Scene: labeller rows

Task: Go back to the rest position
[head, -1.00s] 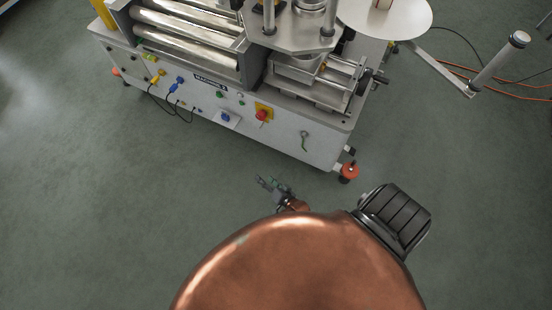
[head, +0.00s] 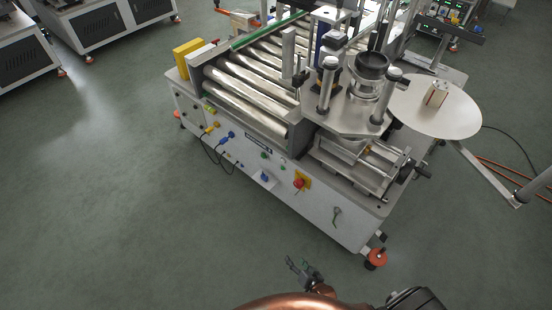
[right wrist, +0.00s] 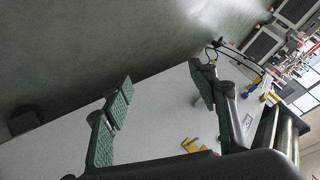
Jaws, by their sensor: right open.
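My right gripper (head: 303,269) shows at the bottom middle of the head view, beyond my copper-coloured body. It is over the floor, in front of the labelling machine's near right corner and apart from it. In the right wrist view its two green-padded fingers (right wrist: 158,108) are spread wide with nothing between them. The labelling machine (head: 321,210) stands beyond it with its rollers, round plate and control panel; its white side also fills much of the right wrist view (right wrist: 55,150). My left gripper is in neither view.
A yellow block (head: 196,58) sits on the machine's left end. A white disc (head: 440,105) and an arm with a post (head: 520,195) reach out at the right. An orange-red foot (head: 375,258) stands at the near corner. Other machines (head: 100,22) are at the back left. The left floor is clear.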

